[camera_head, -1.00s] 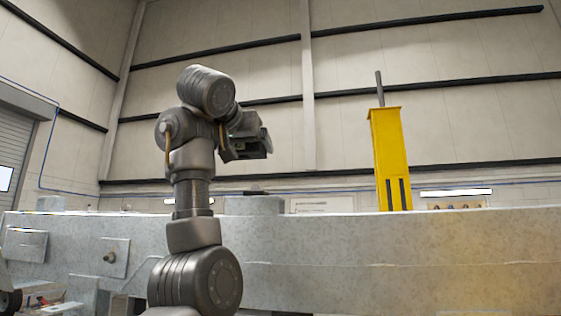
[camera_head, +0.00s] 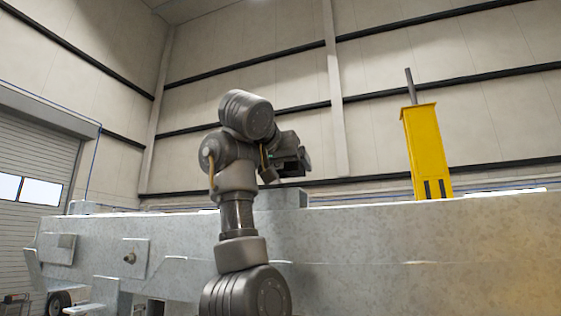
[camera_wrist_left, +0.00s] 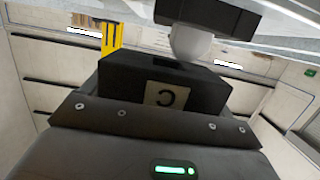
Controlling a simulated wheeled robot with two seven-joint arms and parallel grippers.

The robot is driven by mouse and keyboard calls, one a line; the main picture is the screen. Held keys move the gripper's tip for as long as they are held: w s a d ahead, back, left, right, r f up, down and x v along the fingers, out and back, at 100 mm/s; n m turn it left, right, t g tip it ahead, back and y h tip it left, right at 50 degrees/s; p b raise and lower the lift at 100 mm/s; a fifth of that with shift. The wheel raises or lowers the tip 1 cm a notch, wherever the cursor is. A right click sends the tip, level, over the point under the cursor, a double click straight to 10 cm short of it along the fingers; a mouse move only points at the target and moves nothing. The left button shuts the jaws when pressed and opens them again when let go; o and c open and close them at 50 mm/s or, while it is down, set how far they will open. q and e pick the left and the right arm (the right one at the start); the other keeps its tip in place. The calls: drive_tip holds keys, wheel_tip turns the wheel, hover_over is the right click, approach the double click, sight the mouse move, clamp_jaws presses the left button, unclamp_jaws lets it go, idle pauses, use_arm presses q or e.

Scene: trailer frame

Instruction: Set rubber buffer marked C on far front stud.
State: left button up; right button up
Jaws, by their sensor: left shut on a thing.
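My left gripper (camera_head: 303,162) is raised above the top edge of the grey trailer frame (camera_head: 420,235), near the middle of the head view. The far front stud cannot be made out. My right gripper is not in view.
A yellow post (camera_head: 425,150) with a thin dark rod stands behind the frame at the right. A grey block (camera_head: 287,198) stands at the frame's top edge behind my arm. A plate with a round knob (camera_head: 129,258) is on the left side. A shutter door is at far left.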

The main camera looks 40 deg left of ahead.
use_arm(q)
drive_tip(key=shift+s+f, duration=0.2)
drive_tip(key=shift+s, duration=0.1)
drive_tip(key=shift+s+r, duration=0.15)
drive_tip(key=shift+s, duration=0.4)
drive_tip(key=shift+s+r, duration=0.15)
drive_tip(key=shift+s, duration=0.45)
drive_tip(key=shift+w+f, duration=0.15)
drive_tip(key=shift+w, duration=0.75)
drive_tip(key=shift+s, duration=0.25)
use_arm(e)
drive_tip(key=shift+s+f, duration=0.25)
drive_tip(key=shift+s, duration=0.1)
use_arm(q)
drive_tip(key=shift+w, duration=0.2)
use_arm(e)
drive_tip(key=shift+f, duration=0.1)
use_arm(q)
drive_tip(key=shift+f, duration=0.15)
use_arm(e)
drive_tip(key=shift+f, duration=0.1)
